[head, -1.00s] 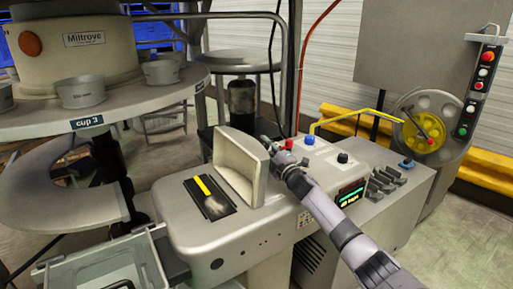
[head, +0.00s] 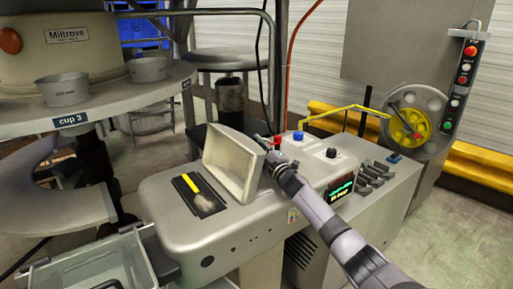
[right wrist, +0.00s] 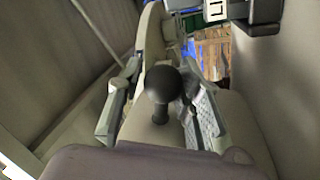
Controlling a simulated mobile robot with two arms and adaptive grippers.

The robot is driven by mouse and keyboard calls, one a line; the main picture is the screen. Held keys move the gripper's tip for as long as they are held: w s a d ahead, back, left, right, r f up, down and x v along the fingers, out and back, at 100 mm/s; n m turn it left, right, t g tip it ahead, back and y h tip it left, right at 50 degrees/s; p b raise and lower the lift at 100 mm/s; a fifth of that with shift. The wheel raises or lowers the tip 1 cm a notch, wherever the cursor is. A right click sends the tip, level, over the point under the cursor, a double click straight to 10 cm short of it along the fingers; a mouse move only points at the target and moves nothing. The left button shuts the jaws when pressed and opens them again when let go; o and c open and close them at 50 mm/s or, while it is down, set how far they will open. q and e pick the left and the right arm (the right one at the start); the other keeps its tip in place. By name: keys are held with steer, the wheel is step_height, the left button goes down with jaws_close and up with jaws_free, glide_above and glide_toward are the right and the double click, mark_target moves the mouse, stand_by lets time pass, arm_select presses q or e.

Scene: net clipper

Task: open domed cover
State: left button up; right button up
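The domed cover, which I take to be the beige hollow cover (head: 232,165), stands tilted up on the grey machine's top (head: 160,215) in the head view. Its hollow inner side shows. My right gripper (head: 277,162) is at the cover's right side, close against it. In the right wrist view a black ball knob (right wrist: 163,84) sits between the two spread fingers of my right gripper (right wrist: 160,92). I see gaps beside the knob, so the fingers do not look shut on it. My left gripper is not in view.
A black plate with a yellow strip (head: 198,194) lies left of the cover. Red and blue knobs (head: 298,136), a lit display (head: 341,189) and grey levers (head: 372,173) are at the right. A round cup table (head: 100,112) stands at the left, a handwheel (head: 412,122) behind right.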

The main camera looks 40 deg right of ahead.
steer(key=o, duration=0.3)
steer(key=shift+o, duration=0.2)
steer(key=shift+f, duration=0.1)
steer(key=shift+s+f, duration=0.15)
steer(key=shift+s, duration=0.3)
steer(key=s, duration=0.3)
steer(key=s+f, duration=0.1)
steer(key=s, duration=0.7)
steer(key=shift+a+f, duration=0.35)
steer(key=shift+f, duration=0.05)
